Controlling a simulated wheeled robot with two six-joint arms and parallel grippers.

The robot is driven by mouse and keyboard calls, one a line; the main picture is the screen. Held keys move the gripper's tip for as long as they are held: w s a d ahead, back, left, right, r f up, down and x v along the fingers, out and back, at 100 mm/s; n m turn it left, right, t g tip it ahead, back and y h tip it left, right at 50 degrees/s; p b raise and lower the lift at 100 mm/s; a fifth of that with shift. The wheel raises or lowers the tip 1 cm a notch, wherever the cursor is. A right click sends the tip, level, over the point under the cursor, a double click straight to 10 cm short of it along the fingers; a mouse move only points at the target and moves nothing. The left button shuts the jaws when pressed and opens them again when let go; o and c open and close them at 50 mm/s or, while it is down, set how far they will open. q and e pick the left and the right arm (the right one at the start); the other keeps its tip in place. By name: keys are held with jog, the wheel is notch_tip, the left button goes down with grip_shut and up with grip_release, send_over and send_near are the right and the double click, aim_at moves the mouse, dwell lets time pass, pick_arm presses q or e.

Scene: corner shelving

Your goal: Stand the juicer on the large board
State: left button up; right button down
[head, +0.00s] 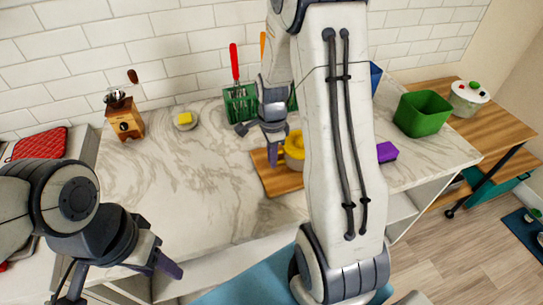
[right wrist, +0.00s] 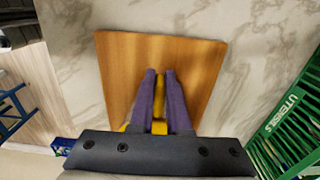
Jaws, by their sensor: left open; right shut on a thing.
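The juicer (head: 294,147) is a yellow thing, partly hidden behind my right arm in the head view. My right gripper (head: 274,152) is shut on it, over the wooden board (head: 282,182). The right wrist view shows the purple fingers (right wrist: 160,75) with yellow parts of the juicer (right wrist: 159,127) between and below them; the board (right wrist: 115,62) lies beyond. I cannot tell whether the juicer touches the board. My left gripper (head: 160,262) is open and empty at the lower left, in front of the counter.
A green utensil basket (head: 237,106) stands behind the board, and a purple block (head: 387,152) lies to its right. A green bin (head: 422,114) stands further right. A wooden grinder (head: 125,120) and a dish with a yellow piece (head: 185,119) stand left. The counter's left-middle is clear.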

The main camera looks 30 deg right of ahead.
jog(key=shift+f, duration=0.15)
jog(key=c, duration=0.9)
grip_release()
notch_tip(320, 180, up, 12)
jog(key=s+a+r+n, duration=0.1)
jog(key=s+a+n, duration=0.2)
jog(key=a+n, duration=0.4)
jog(key=s+a+r+n, duration=0.1)
jog(key=s+a+n, duration=0.4)
jog(key=a, duration=0.4)
jog(key=s+a+n, duration=0.2)
jog(key=s+n, duration=0.2)
jog(key=n, duration=0.1)
jog(key=s+a+f+n, duration=0.1)
jog(key=s+a+n, duration=0.2)
jog(key=s+n, duration=0.1)
jog(key=s+a+n+y, duration=0.1)
jog(key=s+a+n, duration=0.2)
jog(key=n, duration=0.3)
jog(key=shift+s+f+n, duration=0.25)
jog(key=shift+s+n, duration=0.15)
jog(key=shift+s, duration=0.05)
